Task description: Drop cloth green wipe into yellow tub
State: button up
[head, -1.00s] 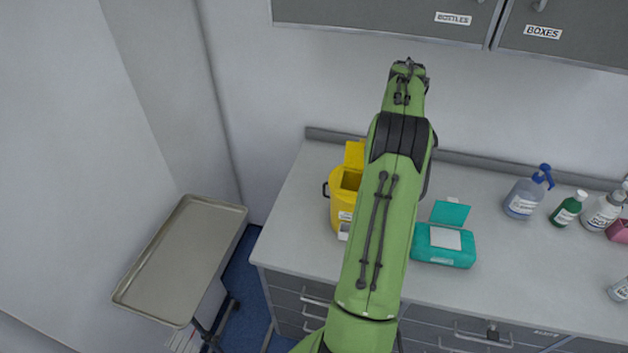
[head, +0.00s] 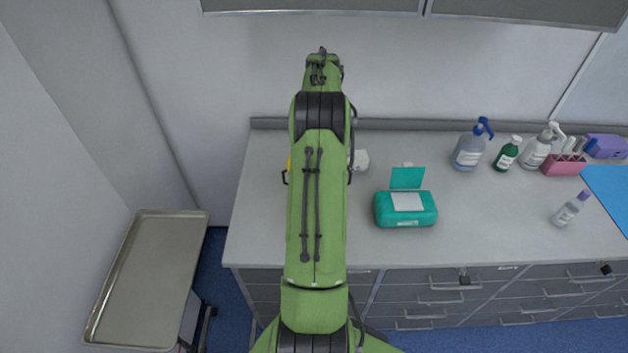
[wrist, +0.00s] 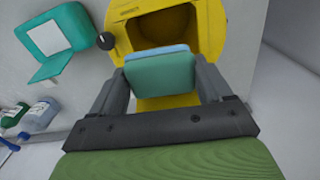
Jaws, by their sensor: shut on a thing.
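In the wrist view my gripper (wrist: 162,80) is shut on the green wipe (wrist: 160,76), a folded green cloth with a light blue edge. The yellow tub (wrist: 215,25) is just beyond it, with its dark opening behind and above the wipe in the picture. The wipe overlaps the near part of the opening; I cannot tell its height above the rim. In the head view my arm covers nearly all of the tub, leaving a yellow sliver (head: 289,163). My gripper and the wipe are hidden there.
An open teal wipes box (head: 405,210) stands on the counter (head: 480,225) right of my arm. Spray bottles (head: 468,150), a green bottle (head: 507,154) and a pink rack (head: 563,165) stand further right. A metal tray table (head: 150,275) is at left. Cabinets hang above.

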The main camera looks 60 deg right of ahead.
jog(key=shift+s, duration=0.1)
jog(key=o, duration=1.1)
notch_tip(320, 180, up, 12)
jog(key=shift+r+p, duration=0.1)
jog(key=shift+p, duration=0.9)
